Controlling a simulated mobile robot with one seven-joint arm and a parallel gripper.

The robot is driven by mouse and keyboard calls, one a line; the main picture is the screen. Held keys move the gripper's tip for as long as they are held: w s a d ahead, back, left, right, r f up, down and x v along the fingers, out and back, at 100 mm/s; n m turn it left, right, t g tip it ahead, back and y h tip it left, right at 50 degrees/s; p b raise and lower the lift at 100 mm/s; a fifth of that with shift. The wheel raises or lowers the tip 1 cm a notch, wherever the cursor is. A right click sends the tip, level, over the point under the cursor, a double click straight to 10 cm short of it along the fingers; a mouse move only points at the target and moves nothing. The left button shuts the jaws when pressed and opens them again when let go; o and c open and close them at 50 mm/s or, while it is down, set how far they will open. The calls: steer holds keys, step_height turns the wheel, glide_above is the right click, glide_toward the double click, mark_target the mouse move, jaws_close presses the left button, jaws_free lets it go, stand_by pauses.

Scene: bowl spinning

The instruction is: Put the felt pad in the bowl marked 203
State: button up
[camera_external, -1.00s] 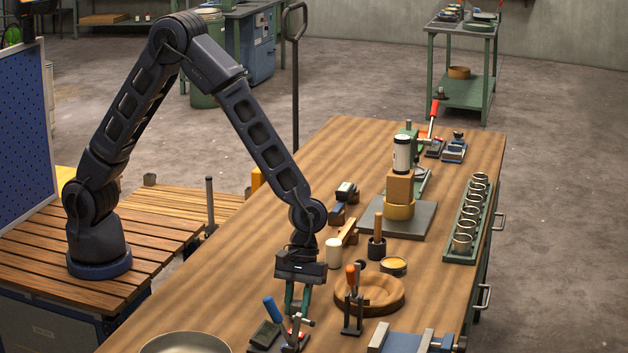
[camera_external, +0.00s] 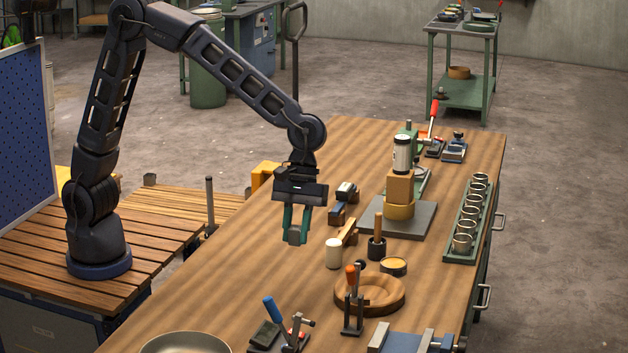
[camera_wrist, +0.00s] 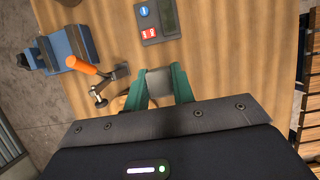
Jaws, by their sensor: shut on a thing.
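My gripper (camera_external: 296,238) is raised above the bench, its green fingers shut on a small grey block-like piece, which I take for the felt pad (camera_external: 294,232). In the wrist view the grey pad (camera_wrist: 159,82) sits between the green fingers. A turned wooden bowl (camera_external: 396,306) stands on the bench to the right of and nearer than my gripper. A wide grey-rimmed bowl (camera_external: 222,345) is partly cut off at the bottom edge. I cannot read the mark 203 on either.
A clamp with an orange handle (camera_external: 351,276) stands before the wooden bowl. A blue-handled clamp (camera_external: 271,309) is at the front. A cream cylinder (camera_external: 333,253) and a small yellow-filled tin (camera_external: 393,266) stand near the bowl. The bench left of them is clear.

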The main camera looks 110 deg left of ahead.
steer(key=shift+r, duration=0.25)
steer(key=s+d+f+m+g, duration=0.1)
steer(key=s+d+f+m, duration=0.3)
steer(key=d, duration=0.6)
steer(key=s+d+m+g+y, duration=0.15)
steer(key=s+d, duration=0.35)
steer(key=d, duration=0.5)
steer(key=s+d+f+m+g, duration=0.15)
steer(key=s+d+m, duration=0.3)
steer(key=d, duration=0.55)
steer(key=shift+n+t, duration=0.4)
steer(key=shift+n, duration=0.1)
steer(key=shift+s+a+f, duration=0.15)
steer(key=shift+f, duration=2.8)
steer(key=shift+s+a+f, duration=0.1)
steer(key=shift+f, duration=2.85)
steer(key=o, duration=1)
steer(key=shift+o, duration=0.2)
steer(key=shift+r, duration=0.15)
